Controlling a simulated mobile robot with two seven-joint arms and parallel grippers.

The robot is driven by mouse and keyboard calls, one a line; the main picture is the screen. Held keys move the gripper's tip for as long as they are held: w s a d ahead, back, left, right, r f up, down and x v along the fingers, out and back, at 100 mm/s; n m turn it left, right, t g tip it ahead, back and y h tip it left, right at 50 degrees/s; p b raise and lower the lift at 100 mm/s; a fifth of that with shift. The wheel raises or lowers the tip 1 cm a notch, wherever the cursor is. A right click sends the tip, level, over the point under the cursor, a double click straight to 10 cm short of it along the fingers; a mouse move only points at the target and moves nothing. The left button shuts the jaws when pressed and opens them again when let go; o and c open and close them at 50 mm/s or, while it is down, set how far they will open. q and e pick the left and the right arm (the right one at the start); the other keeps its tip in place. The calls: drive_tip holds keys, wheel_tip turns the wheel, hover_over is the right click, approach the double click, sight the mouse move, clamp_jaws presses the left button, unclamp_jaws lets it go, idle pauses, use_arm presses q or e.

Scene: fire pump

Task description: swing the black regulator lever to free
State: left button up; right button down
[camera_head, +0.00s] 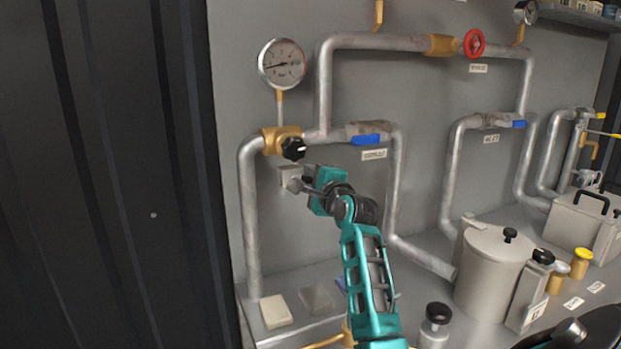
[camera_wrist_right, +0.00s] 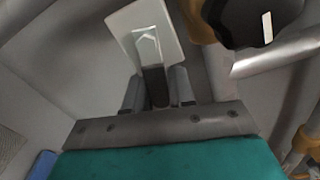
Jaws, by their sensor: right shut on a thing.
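The black regulator lever (camera_head: 293,148) is a dark knob with a pale mark on the brass regulator (camera_head: 272,139), below the pressure gauge. In the right wrist view the dark knob (camera_wrist_right: 245,22) shows at the top right, apart from my fingers. My right gripper (camera_head: 294,184) is just below the knob, at a pale plate (camera_head: 288,174) near the wall. In the right wrist view my right gripper (camera_wrist_right: 155,92) is shut on a dark bar (camera_wrist_right: 154,84) in front of the pale plate (camera_wrist_right: 145,30). I cannot tell whether bar and plate are one piece. My left gripper is out of view.
A pressure gauge (camera_head: 282,64) stands above the regulator. A blue-handled valve (camera_head: 368,139) is to its right, and grey pipes (camera_head: 250,220) run down both sides. A pale block (camera_head: 275,311) lies on the counter below. A grey pot (camera_head: 490,275) stands at right.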

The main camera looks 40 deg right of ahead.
drive_tip(key=shift+r+n, duration=0.3)
drive_tip(key=shift+n, duration=0.45)
drive_tip(key=shift+r+n, duration=0.25)
drive_tip(key=shift+n, duration=0.5)
drive_tip(key=c, duration=1)
unclamp_jaws()
drive_tip(key=shift+c, duration=0.2)
drive_tip(key=shift+s, duration=0.1)
drive_tip(key=v, duration=1.2)
drive_tip(key=shift+s+b, duration=0.3)
drive_tip(key=shift+s, duration=0.1)
